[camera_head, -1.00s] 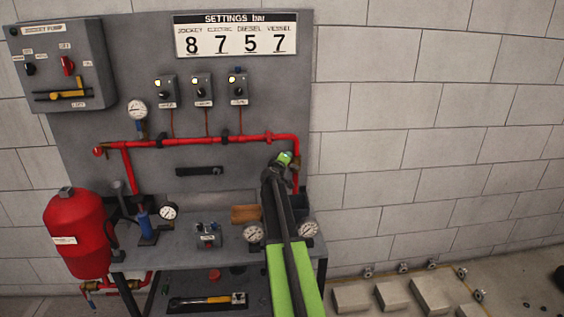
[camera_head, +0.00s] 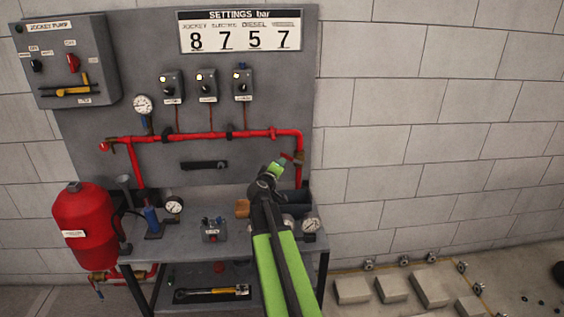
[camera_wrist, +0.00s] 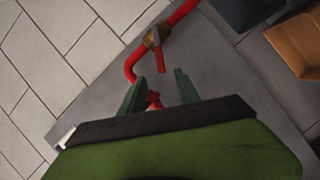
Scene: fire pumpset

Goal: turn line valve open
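The red pipe (camera_head: 210,136) crosses the grey board and bends down at its right end. In the wrist view the line valve is a brass body (camera_wrist: 151,40) on the red pipe (camera_wrist: 180,14), with a short red lever (camera_wrist: 160,60). In the head view a small red lever (camera_head: 291,156) shows at the pipe's downward run, just right of my gripper (camera_head: 279,167). In the wrist view my gripper (camera_wrist: 158,80) has its two green fingers apart, with nothing held. A red fitting (camera_wrist: 153,100) shows between the fingers, partly hidden by the gripper body.
The block also shows in the wrist view (camera_wrist: 298,45). A red tank (camera_head: 85,225) stands at left. The wall side at right is clear near the pipe.

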